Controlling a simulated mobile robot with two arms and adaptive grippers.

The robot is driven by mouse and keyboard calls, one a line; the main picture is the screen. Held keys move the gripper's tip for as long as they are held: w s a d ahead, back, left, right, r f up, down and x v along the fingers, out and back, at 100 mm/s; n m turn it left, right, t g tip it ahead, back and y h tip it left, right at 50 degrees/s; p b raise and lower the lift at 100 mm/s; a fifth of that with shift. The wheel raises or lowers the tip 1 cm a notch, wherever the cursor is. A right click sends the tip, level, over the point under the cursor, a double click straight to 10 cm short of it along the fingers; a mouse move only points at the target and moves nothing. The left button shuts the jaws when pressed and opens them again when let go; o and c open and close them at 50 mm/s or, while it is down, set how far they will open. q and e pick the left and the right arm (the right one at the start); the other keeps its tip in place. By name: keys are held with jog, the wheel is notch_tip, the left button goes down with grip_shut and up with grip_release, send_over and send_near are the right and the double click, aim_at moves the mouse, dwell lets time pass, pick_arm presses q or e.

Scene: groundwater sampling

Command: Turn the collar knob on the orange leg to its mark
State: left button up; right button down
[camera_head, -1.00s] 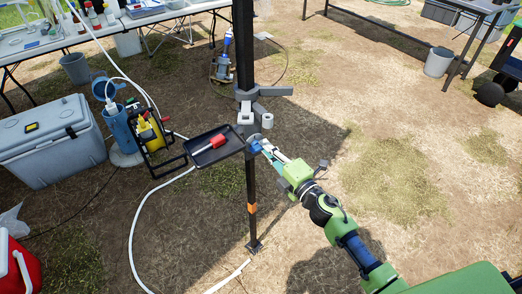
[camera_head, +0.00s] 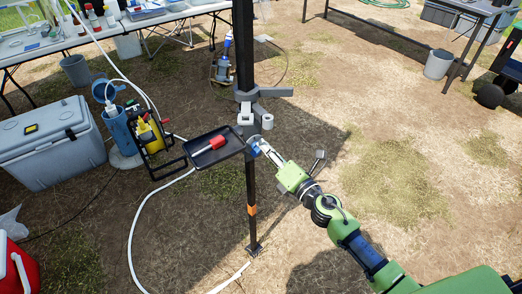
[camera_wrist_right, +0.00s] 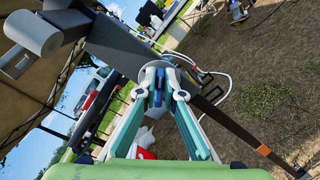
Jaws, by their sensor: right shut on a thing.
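The dark leg (camera_head: 251,185) with an orange band (camera_head: 252,210) stands upright at the middle of the head view. The band also shows at lower right in the wrist view (camera_wrist_right: 264,150). A small blue collar knob (camera_head: 255,149) sits on the leg beside the black tray; in the wrist view the blue knob (camera_wrist_right: 155,88) lies between my fingertips. My right gripper (camera_head: 262,146) reaches it from the lower right and is shut on it. The fingers hide part of the knob, and I cannot make out its mark. My left gripper is not in view.
A black tray (camera_head: 234,147) with a red-handled tool (camera_head: 210,145) is left of the knob. A grey bracket (camera_head: 272,91) is fixed to the leg above. A cable reel (camera_head: 150,134), blue cylinder (camera_head: 117,130) and grey cooler (camera_head: 45,145) stand left. Ground at right is open.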

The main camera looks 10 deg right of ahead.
jog(key=n, duration=0.4)
jog(key=shift+s+a+r+n, duration=0.1)
jog(key=shift+a+r+n, duration=0.15)
jog(key=shift+a+n, duration=0.05)
jog(key=shift+a+r+n, duration=0.1)
jog(key=shift+a+n, duration=0.05)
jog(key=shift+n, duration=0.85)
jog(key=n, duration=0.2)
jog(key=n+p, duration=0.1)
jog(key=shift+s+a+n, duration=0.15)
jog(key=shift+a+n, duration=0.1)
jog(key=shift+n, duration=0.15)
jog(key=shift+n, duration=0.3)
jog(key=c, duration=2.1)
grip_release()
